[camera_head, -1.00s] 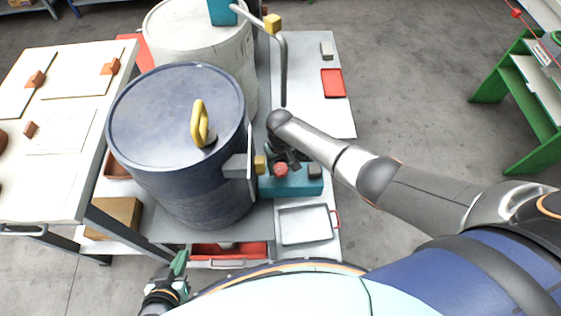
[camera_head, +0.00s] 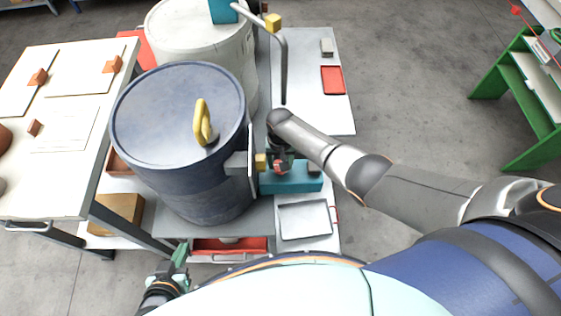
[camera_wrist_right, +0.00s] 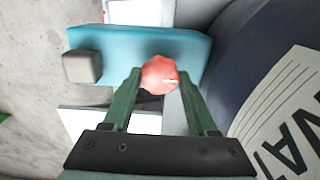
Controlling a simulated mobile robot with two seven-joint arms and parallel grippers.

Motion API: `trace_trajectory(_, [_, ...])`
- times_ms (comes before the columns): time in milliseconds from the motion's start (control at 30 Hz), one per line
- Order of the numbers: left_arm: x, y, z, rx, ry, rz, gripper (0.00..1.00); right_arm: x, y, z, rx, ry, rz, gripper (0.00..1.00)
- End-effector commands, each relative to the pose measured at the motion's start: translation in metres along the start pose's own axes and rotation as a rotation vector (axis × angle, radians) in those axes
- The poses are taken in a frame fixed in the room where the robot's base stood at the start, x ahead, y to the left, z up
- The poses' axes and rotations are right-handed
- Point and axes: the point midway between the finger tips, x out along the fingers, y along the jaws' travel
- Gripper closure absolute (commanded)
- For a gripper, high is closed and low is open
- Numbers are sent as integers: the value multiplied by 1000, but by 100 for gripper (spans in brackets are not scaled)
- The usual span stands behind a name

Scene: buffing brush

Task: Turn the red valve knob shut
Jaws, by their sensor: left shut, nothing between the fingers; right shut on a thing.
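The red valve knob (camera_wrist_right: 160,75) shows in the right wrist view between the tips of my right gripper (camera_wrist_right: 160,84). The green fingers are shut on it from both sides. In the head view the knob (camera_head: 280,168) is a small red patch, partly covered by my right gripper (camera_head: 279,160), beside the blue drum and over a teal block (camera_head: 295,180). The block also shows behind the knob in the wrist view (camera_wrist_right: 115,50). My left gripper (camera_head: 179,257) is low in the head view, its green fingers shut and empty, away from the knob.
The dark blue drum (camera_head: 170,130) with a yellow handle (camera_head: 202,122) stands close left of the right gripper. A grey tray (camera_head: 304,220) lies nearer me. A grey cube (camera_wrist_right: 82,66) sits on the block's end. A white table (camera_head: 60,130) is at left; open floor (camera_head: 410,100) lies right.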

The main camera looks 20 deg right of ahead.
Motion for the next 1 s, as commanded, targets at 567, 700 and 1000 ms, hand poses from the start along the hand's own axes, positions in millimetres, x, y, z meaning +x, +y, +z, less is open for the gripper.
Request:
trace_trajectory(567, [0,0,0,0,0,0,100,0,0,-1,2,1,-1,12])
trace_trajectory(700, [-1,0,-1,0,0,0,100,-2,0,-1,1,1,-1,12])
trace_trajectory(1000, [-18,1,-20,0,0,-1,100,-48,0,-1,1,3,-3,12])
